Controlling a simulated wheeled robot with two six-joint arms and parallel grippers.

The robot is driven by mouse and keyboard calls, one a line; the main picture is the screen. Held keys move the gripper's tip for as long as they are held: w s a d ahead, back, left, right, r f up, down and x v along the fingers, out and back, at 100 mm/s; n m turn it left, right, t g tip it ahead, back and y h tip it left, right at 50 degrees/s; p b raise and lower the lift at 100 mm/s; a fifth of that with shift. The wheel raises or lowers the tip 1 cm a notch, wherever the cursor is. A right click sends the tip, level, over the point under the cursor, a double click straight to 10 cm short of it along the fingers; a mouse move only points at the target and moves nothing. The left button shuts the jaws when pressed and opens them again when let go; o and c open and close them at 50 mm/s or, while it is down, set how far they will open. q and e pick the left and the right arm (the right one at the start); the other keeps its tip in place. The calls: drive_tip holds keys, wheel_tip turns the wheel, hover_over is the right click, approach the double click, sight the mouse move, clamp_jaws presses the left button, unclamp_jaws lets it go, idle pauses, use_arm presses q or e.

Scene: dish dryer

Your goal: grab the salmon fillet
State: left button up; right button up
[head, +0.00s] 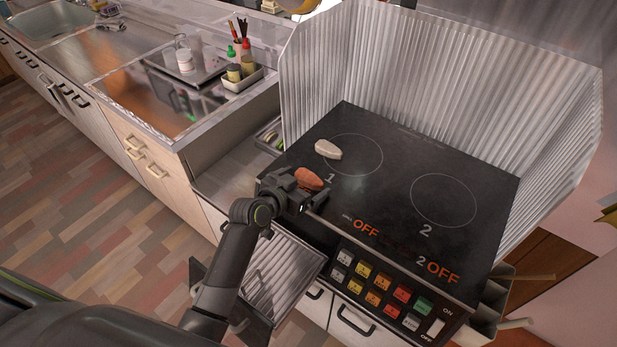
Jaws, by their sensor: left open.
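The salmon fillet (309,179) is an orange-pink piece lying on the black cooktop (392,190), near its left front edge and below burner ring 1. My left gripper (300,188) is open and right at the fillet, its dark fingers next to the fillet's near side. The gripper hides part of the fillet, and I cannot tell whether the fingers touch it. My right gripper is not in view.
A pale whitish piece (328,149) lies on burner ring 1. The control panel (385,290) is at the front. A condiment tray (243,80) stands on the counter at upper left.

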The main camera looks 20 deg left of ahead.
use_arm(q)
drive_tip(key=shift+w+f, duration=0.1)
drive_tip(key=c, duration=1)
